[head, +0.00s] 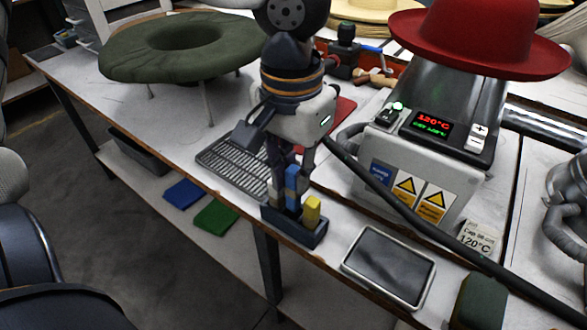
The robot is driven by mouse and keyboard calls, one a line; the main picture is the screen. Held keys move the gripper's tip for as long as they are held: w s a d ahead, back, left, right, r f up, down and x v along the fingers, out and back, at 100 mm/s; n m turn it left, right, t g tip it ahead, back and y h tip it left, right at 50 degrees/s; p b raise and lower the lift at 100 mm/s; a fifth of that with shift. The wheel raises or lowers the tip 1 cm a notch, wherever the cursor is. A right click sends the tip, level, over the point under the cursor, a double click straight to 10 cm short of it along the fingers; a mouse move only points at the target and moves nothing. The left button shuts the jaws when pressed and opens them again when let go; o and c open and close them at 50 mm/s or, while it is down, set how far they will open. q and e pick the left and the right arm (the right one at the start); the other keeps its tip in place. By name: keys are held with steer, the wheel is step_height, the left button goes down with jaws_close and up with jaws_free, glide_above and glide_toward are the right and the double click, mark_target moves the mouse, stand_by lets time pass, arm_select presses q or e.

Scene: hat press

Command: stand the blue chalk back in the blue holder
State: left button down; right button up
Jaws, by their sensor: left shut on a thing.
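My left gripper (290,174) comes down from above over the front edge of the workbench. It is shut on the blue chalk (292,188), which is upright between the fingers. The dark blue holder (296,231) stands at the bench edge directly below. The blue chalk's lower end is at the holder, but I cannot tell whether it is seated or just above its slot. A yellow chalk (312,209) stands in the right part of the holder. A greyish piece shows at the left part, partly hidden by a finger. My right gripper is not in view.
A wire rack (232,167) lies left of the holder, and a framed tablet (389,267) lies to its right. A black cable crosses the bench in front of the hat press (415,165), which has a red hat (480,35) on it. A green hat (185,45) stands at back left.

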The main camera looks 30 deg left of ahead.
mark_target(293, 187)
arm_select(q)
steer(key=shift+f, duration=1.5)
steer(key=c, duration=1.4)
jaws_free()
steer(key=shift+c, duration=0.2)
steer(key=shift+r, duration=0.1)
step_height(293, 187, up, 2)
steer(key=shift+r, duration=0.1)
steer(key=shift+s+r, duration=0.1)
steer(key=shift+r, duration=2.5)
